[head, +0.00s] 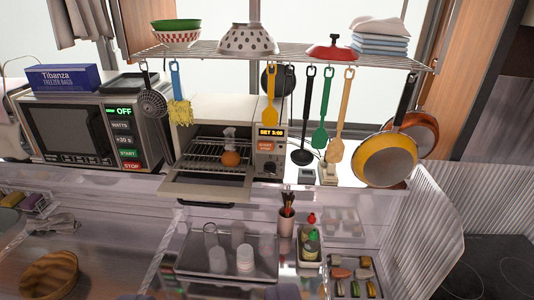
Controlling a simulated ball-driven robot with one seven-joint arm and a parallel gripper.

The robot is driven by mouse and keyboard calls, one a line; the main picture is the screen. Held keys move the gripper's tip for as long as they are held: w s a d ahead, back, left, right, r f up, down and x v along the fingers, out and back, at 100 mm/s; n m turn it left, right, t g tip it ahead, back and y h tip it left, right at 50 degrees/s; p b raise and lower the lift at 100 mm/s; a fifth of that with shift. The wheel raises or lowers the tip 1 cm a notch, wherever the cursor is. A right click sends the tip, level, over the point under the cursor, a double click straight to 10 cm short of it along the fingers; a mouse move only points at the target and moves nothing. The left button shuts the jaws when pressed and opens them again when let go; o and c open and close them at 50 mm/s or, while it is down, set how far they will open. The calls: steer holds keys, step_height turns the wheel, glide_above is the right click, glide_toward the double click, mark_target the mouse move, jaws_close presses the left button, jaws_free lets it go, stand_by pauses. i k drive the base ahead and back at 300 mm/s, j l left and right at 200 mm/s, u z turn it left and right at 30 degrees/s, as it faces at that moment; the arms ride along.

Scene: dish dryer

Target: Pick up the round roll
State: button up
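A small round orange-brown thing (230,158), which looks like a round roll, is at the open front of the toaster oven (208,186), by its wire rack. A small pale grey-white object (229,137) shows directly above it; I cannot tell what it is or whether they touch.
A microwave (85,128) stands left of the oven. Utensils and a yellow pan (384,160) hang from the wire shelf (290,51) above. A tray (205,265) with cups, bottles (310,243) and a compartment box (352,283) fill the lower middle. A cooktop (500,270) is at lower right.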

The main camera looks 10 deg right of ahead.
mark_target(229, 159)
steer(key=i+j+z, duration=0.2)
steer(key=i+j, duration=0.25)
steer(key=i, duration=0.2)
steer(key=i+j+z, duration=0.15)
steer(key=i+j, duration=0.35)
steer(key=i, duration=0.1)
